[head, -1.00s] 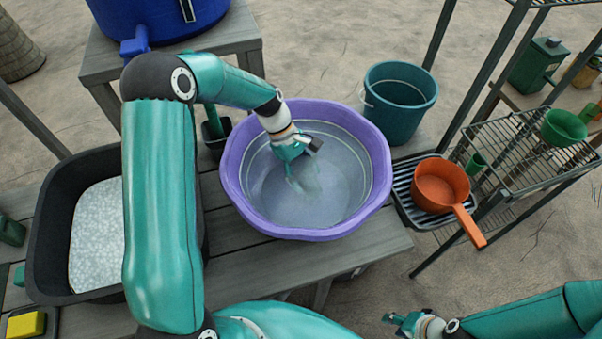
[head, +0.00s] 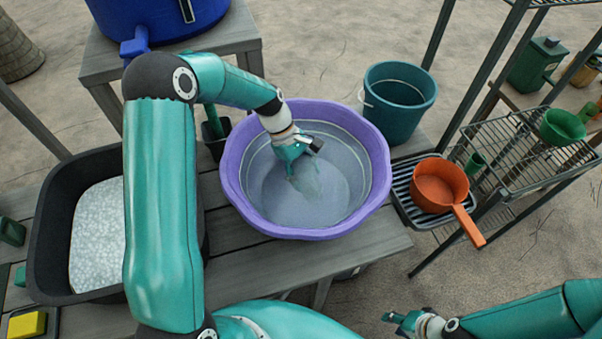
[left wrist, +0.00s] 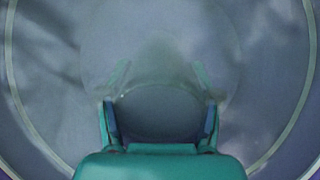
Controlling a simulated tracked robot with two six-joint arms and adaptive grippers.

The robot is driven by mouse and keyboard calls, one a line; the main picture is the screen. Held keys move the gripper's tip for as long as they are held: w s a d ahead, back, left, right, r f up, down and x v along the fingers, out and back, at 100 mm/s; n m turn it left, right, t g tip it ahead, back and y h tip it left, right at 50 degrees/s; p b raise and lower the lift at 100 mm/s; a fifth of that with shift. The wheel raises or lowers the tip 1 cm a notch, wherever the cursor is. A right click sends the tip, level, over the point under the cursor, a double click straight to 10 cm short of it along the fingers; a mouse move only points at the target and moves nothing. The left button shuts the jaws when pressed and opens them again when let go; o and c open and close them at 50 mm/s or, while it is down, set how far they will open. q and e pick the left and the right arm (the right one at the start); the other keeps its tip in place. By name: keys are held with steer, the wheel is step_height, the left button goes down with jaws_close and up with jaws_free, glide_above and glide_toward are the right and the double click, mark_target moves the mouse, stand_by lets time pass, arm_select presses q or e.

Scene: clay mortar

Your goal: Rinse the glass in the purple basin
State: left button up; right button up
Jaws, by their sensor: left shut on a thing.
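The purple basin (head: 233,185) stands on the grey wooden table and holds water. My left gripper (head: 297,160) reaches down into it near the middle. It is shut on a clear glass (head: 305,183), which shows faintly below the fingers in the basin. In the left wrist view the glass (left wrist: 160,112) is a pale round outline between the two fingers of my left gripper (left wrist: 160,120). How deep the glass sits in the water is hard to tell. My right gripper (head: 396,321) is low at the bottom right, away from the basin; its jaws are too small to read.
A black tub (head: 45,235) of whitish contents stands left of the basin. A teal bucket (head: 398,112) stands behind right. An orange dipper (head: 437,188) lies on a black rack (head: 402,190) beside the basin. A wire shelf (head: 515,155) stands further right. The table front is clear.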

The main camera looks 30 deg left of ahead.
arm_select(q)
steer(key=shift+w+d, duration=0.2)
steer(key=shift+d, duration=0.2)
steer(key=shift+s+a, duration=0.3)
steer(key=shift+a, duration=0.3)
steer(key=shift+s+a, duration=0.3)
steer(key=shift+a, duration=0.25)
steer(key=shift+w+d, duration=0.3)
steer(key=shift+d, duration=0.3)
step_height(320, 180, up, 20)
steer(key=p, duration=1.2)
steer(key=shift+p, duration=0.35)
steer(key=shift+f, duration=0.1)
